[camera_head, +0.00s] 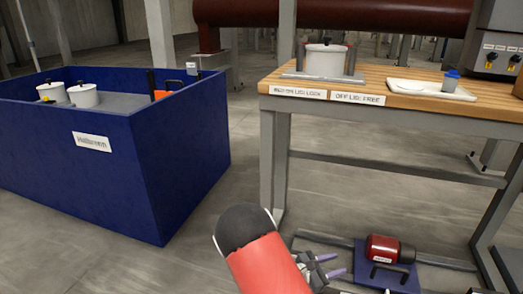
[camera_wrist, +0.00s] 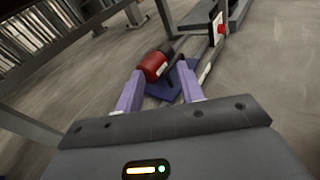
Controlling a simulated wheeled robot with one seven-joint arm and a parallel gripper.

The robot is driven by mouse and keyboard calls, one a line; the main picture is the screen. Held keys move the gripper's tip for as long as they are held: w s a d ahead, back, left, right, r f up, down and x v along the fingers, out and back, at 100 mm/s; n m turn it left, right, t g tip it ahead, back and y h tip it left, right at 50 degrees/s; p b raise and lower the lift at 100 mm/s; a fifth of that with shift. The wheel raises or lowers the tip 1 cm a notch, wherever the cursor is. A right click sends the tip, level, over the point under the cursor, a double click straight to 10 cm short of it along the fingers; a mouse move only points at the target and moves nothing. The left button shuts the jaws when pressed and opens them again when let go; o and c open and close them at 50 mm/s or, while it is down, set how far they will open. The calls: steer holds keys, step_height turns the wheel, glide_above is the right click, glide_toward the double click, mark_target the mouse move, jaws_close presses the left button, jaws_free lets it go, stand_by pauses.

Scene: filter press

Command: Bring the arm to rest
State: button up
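My gripper (camera_head: 328,272) is low in front of the wooden-topped bench in the head view, partly behind my red and black arm. In the wrist view my gripper (camera_wrist: 160,92) shows two purple fingers set wide apart with nothing between them. Beyond the fingers, a red and black motor-like unit (camera_head: 388,250) sits on a blue plate (camera_head: 365,270) under the bench. The unit also shows in the wrist view (camera_wrist: 153,65), apart from the fingers.
A blue bin (camera_head: 110,170) with white lidded pots (camera_head: 82,95) stands at left. The bench (camera_head: 400,105) carries a white pot (camera_head: 326,60) in a frame, a white tray (camera_head: 425,90) with a blue-capped cup (camera_head: 451,80), and a control box at right. Floor between bin and bench is clear.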

steer(key=s+d+r+m+g+y+p, duration=0.2)
steer(key=s+r+m+g+y, duration=0.5)
steer(key=s+r+m, duration=0.7)
steer(key=s+a+r+m+t+y+p, duration=0.1)
steer(key=s+a+r+m+t+y, duration=0.2)
steer(key=r, duration=0.5)
steer(key=s+a+r+m+t+y+p, duration=0.2)
steer(key=s+a+r+y, duration=0.3)
steer(key=s+r, duration=0.3)
steer(key=shift+s+r+m+t, duration=0.2)
steer(key=shift+r+m+t, duration=0.5)
steer(key=shift+m, duration=0.1)
